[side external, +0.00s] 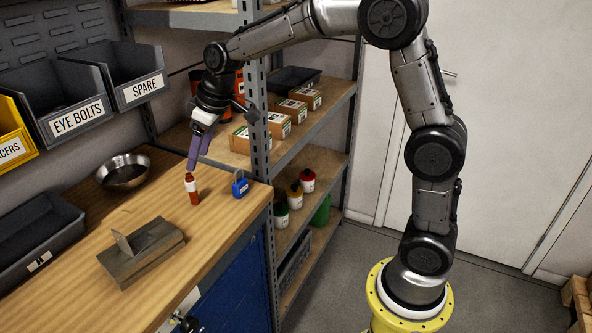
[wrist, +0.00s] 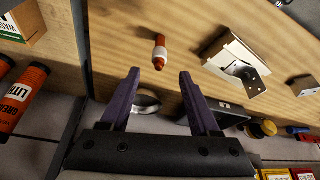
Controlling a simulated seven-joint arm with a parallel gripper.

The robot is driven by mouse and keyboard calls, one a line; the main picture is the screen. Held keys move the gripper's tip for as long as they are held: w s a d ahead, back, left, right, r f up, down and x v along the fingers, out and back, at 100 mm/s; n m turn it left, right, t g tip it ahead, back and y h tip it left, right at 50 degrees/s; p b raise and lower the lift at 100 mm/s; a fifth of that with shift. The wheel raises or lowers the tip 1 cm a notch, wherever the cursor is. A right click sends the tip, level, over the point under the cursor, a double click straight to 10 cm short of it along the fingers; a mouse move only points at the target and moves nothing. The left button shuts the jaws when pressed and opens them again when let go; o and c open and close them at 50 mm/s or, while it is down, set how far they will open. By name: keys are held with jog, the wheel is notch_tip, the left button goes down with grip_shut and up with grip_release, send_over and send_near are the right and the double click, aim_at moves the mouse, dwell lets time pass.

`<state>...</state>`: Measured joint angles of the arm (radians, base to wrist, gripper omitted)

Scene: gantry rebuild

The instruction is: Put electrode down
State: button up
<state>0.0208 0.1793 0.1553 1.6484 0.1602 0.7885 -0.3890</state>
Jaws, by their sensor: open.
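A small red-orange stick with a white band (side external: 193,189) stands upright on the wooden bench and is the only thing I see that could be the electrode. It also shows in the wrist view (wrist: 159,52), just beyond the fingertips and roughly centred between them. My gripper (side external: 191,167) points down over the stick, its purple fingertips close to the stick's top. In the wrist view my gripper (wrist: 160,72) has its two fingers spread apart with nothing held between them. I cannot tell whether a fingertip touches the stick.
A blue padlock (side external: 240,184) stands right of the stick. A metal bowl (side external: 123,171) lies behind left, and a grey block with an upright plate (side external: 141,252) sits in front. Shelving with boxes (side external: 292,110) is at the right. Bare bench (side external: 215,222) lies in front of the stick.

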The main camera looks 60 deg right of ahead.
jog(key=s+r+m+t, duration=0.1)
jog(key=s+r, duration=0.2)
jog(key=s, duration=0.6)
jog(key=s+r+m, duration=0.1)
jog(key=s+r, duration=0.2)
jog(key=s, duration=0.5)
jog(key=s+d+f+m+h, duration=0.1)
jog(key=s+f, duration=0.3)
jog(key=s, duration=1)
jog(key=shift+s+d, duration=0.25)
jog(key=shift+s, duration=0.05)
